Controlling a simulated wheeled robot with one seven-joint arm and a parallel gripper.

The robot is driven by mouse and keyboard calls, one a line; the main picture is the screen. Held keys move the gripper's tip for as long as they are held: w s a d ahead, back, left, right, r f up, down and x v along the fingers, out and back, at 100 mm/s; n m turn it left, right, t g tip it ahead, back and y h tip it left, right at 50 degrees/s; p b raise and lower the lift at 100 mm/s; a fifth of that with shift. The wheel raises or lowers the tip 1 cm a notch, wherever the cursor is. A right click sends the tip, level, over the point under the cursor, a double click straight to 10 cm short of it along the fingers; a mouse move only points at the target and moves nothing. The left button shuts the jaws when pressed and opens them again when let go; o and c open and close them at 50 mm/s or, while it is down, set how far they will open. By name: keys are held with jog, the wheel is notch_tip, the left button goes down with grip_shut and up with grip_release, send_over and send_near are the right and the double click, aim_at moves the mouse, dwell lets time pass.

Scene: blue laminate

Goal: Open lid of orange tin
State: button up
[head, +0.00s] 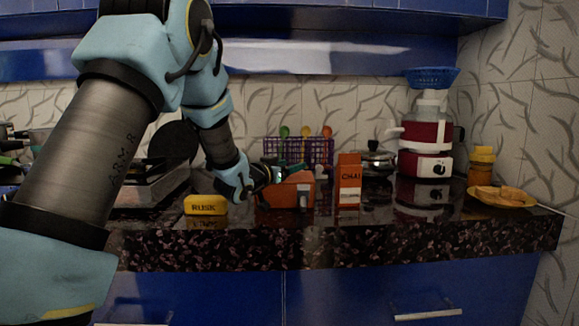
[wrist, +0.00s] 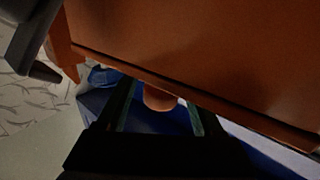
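The orange tin (head: 288,194) stands on the dark counter, left of the orange CHAI box. My gripper (head: 270,172) is at the tin's upper left in the head view, and its fingertips are partly hidden there. In the wrist view the tin (wrist: 200,50) fills the top, with a dark seam running along its lower part. A small rounded orange tab (wrist: 158,98) shows between my two open fingers, which also show in the wrist view (wrist: 160,110). I cannot tell whether either finger touches the tab. The lid looks closed at the seam.
The CHAI box (head: 349,180) stands close right of the tin, and a yellow RUSK box (head: 205,206) to its left. Behind is a purple rack (head: 320,151) with spoons. A steel pot (head: 378,160), a red-and-white appliance (head: 425,164) and a yellow plate (head: 516,201) are farther right.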

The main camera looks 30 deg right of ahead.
grip_shut()
dwell(0.3)
dwell(1.0)
